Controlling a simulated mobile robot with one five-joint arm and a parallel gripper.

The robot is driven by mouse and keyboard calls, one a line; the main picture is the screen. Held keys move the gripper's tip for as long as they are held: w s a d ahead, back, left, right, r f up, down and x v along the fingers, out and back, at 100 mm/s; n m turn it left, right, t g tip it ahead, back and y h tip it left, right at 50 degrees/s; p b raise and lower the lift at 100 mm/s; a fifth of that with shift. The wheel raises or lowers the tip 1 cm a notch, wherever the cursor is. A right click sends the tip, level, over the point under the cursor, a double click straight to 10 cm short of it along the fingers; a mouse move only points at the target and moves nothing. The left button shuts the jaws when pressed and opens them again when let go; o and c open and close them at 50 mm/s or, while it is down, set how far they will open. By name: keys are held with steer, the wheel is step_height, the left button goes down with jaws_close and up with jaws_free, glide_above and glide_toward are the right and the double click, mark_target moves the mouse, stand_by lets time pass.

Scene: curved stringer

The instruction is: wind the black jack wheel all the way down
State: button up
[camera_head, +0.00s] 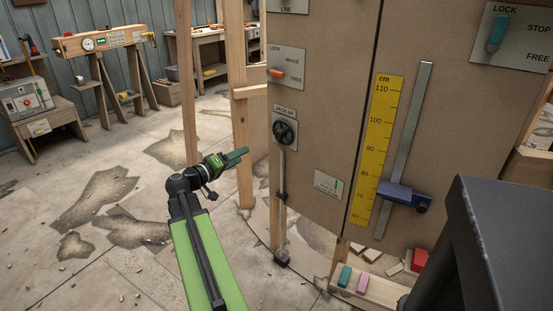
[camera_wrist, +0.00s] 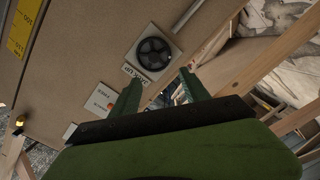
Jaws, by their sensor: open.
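The black jack wheel (camera_head: 285,133) is a round, spoked handwheel on a pale plate labelled "JACK UP", low on the left part of the brown panel. Below it a grey jack rod (camera_head: 282,175) runs down to a dark foot (camera_head: 281,258) near the floor. My gripper (camera_head: 240,153) is to the left of the wheel and slightly lower, apart from it. In the wrist view the wheel (camera_wrist: 154,53) appears whole, just beyond my two green fingers (camera_wrist: 159,82). The fingers are spread with nothing between them.
Above the wheel is a plate with an orange lever (camera_head: 278,73). A yellow scale (camera_head: 380,145) and a blue slider (camera_head: 399,196) are further right. A wooden post (camera_head: 243,150) stands behind my gripper. Coloured blocks (camera_head: 353,279) lie on a low shelf. The floor at left is open.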

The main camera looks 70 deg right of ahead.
mark_target(277, 136)
steer(key=shift+g, duration=0.3)
steer(key=x, duration=0.6)
steer(key=r+x, duration=0.1)
steer(key=x, duration=1.1)
steer(key=shift+s+d+r, duration=0.2)
steer(key=shift+s+d, duration=0.1)
steer(key=shift+s, duration=0.05)
jaws_close()
